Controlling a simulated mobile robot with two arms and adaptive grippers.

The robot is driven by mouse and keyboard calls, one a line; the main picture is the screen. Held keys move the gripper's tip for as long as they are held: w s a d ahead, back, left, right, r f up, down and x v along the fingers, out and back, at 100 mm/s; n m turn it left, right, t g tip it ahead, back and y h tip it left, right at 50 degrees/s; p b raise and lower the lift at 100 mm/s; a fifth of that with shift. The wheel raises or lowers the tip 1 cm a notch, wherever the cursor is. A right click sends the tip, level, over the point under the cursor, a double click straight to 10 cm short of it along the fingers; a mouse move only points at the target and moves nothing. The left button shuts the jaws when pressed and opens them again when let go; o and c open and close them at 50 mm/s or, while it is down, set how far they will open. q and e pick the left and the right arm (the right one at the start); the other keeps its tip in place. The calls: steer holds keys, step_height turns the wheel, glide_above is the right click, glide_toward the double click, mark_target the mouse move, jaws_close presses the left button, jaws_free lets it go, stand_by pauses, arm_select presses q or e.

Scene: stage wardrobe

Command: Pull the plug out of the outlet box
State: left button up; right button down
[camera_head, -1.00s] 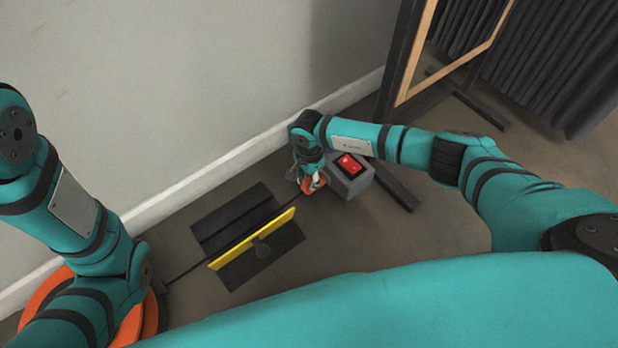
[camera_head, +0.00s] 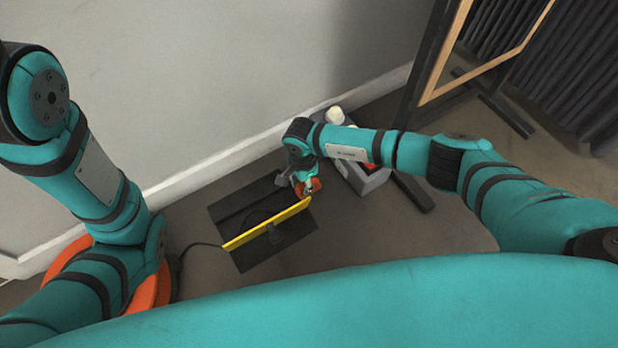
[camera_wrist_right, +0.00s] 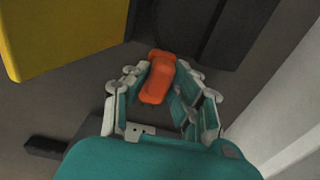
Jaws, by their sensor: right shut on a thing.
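The orange plug (camera_head: 308,188) is held in my right gripper (camera_head: 306,182), low over the floor. In the right wrist view the fingers close around the orange plug (camera_wrist_right: 158,80) from both sides. The grey outlet box (camera_head: 372,182) with a red part on top stands to the right, partly hidden behind my right forearm. The plug is apart from the box, with a gap between them. A dark cable (camera_head: 203,245) lies on the floor at the left, beside the yellow board. My left arm shows, but its gripper does not.
A yellow upright board (camera_head: 262,225) stands on a dark mat (camera_head: 232,212) just left of my right gripper. A wooden-edged frame (camera_head: 440,55) on dark feet is at the upper right. A white round object (camera_head: 334,115) sits behind my forearm. The wall's skirting (camera_head: 225,160) runs behind.

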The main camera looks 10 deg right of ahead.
steer(key=c, duration=1.1)
jaws_free()
steer(key=shift+r, duration=0.1)
step_height(320, 180, up, 12)
steer(key=shift+f, duration=0.1)
